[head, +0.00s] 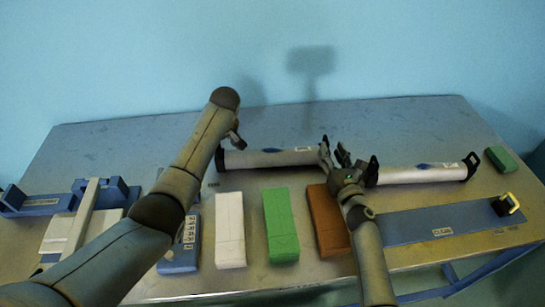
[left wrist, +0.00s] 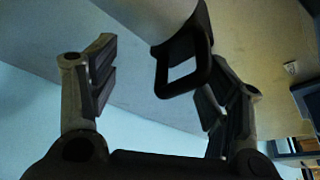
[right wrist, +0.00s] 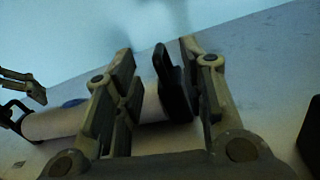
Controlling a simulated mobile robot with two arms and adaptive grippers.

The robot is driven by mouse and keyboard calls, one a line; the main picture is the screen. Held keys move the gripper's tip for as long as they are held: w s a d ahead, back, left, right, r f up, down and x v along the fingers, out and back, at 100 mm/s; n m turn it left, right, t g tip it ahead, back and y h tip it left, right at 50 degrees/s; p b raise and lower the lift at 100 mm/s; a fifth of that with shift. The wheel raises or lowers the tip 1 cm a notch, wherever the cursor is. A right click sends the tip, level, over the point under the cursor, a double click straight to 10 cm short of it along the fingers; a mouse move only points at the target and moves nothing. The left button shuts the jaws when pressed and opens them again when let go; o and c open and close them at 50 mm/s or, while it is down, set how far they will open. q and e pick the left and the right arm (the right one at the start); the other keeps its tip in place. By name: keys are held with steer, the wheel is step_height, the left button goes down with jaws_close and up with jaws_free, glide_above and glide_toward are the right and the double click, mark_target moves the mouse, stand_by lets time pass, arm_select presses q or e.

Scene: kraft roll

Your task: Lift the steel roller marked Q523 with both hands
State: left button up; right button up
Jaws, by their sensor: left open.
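Two grey steel rollers with black end handles lie along the back of the table, a left roller (head: 270,157) and a right roller (head: 420,174). Each has a blue patch and a small white label too small to read, so I cannot tell which is Q523. My left gripper (head: 232,140), partly hidden by its arm, is at the left roller's left end. In the left wrist view, its open fingers stand either side of a black handle (left wrist: 183,65). My right gripper (head: 345,160) is at that roller's right end, with its spread fingers either side of the other handle (right wrist: 172,85).
In front stand a blue box (head: 179,255), a white box (head: 230,230), a green box (head: 281,225) and a brown box (head: 327,222). A blue board (head: 410,225) lies at right, a green block (head: 502,160) beyond. A blue cradle (head: 40,204) is at left.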

mark_target(328, 142)
arm_select(q)
steer(key=shift+x, duration=2)
arm_select(e)
steer(key=shift+x, duration=1.95)
